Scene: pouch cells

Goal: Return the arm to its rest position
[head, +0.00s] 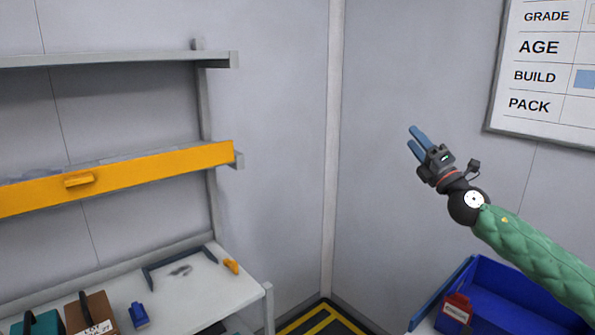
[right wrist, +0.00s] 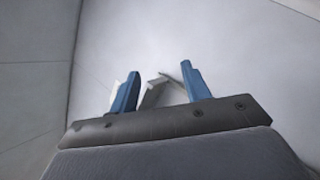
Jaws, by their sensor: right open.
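My right gripper (head: 416,140) is raised in the air at the right of the head view, in front of the bare grey wall, with its blue fingers pointing up and left. Its green padded arm (head: 540,262) comes in from the lower right. In the right wrist view the two blue fingers (right wrist: 158,90) stand apart with nothing between them, so it is open and empty. My left gripper is not in view.
A shelf unit with an orange-fronted drawer (head: 120,178) stands at the left. Its white worktop (head: 205,285) holds several small items. A blue bin (head: 490,290) with a red item (head: 457,308) is below my right arm. A board (head: 545,70) hangs at upper right.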

